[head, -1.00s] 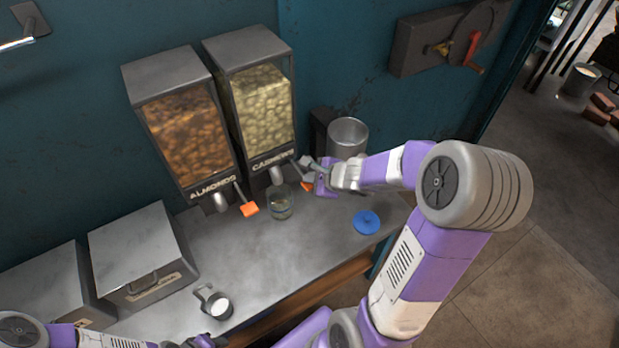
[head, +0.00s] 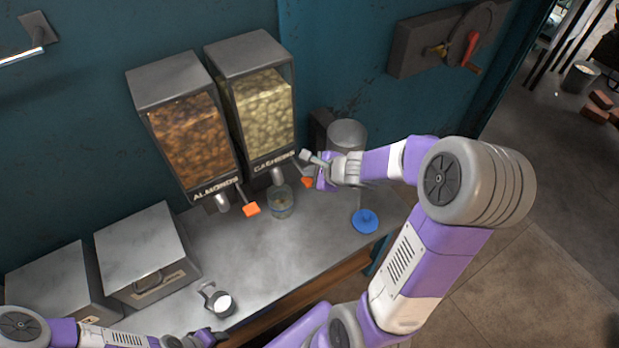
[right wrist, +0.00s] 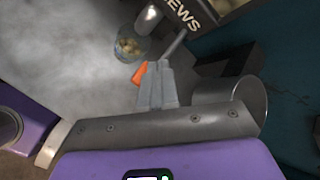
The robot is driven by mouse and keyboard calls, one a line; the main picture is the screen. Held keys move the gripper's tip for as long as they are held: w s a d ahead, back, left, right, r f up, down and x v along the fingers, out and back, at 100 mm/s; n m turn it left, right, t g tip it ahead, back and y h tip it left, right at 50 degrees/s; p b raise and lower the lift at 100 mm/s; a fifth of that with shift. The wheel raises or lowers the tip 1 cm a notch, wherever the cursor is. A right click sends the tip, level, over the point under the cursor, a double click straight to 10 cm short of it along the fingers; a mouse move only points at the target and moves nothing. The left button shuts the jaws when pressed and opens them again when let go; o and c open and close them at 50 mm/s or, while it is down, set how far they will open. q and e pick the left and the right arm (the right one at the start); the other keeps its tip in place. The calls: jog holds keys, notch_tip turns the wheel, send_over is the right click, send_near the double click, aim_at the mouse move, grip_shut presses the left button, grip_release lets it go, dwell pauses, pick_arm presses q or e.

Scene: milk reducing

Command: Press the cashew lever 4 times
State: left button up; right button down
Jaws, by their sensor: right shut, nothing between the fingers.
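The cashew dispenser (head: 262,108) stands at the back against the wall, with its label and spout at the bottom. Its lever has an orange tip (head: 307,182), partly hidden by my right gripper (head: 310,158). In the right wrist view the orange tip (right wrist: 139,73) lies just beside the closed fingers (right wrist: 160,72); I cannot tell whether they touch. My right gripper is shut and empty. A glass jar (head: 280,203) stands under the cashew spout; in the right wrist view it holds some nuts (right wrist: 128,47). My left gripper (head: 208,338) is at the bottom edge, its jaws unclear.
The almond dispenser (head: 188,135) with its orange-tipped lever (head: 251,210) is left of the cashews. A metal cup (head: 347,135) is behind my right gripper. A blue disc (head: 365,221), a small pitcher (head: 216,301) and metal boxes (head: 147,257) stand on the counter. The counter's middle is clear.

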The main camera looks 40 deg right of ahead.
notch_tip(320, 180, up, 5)
jog(key=p, duration=0.4)
jog(key=shift+r+p, duration=0.1)
jog(key=shift+p, duration=0.25)
dwell(2.2)
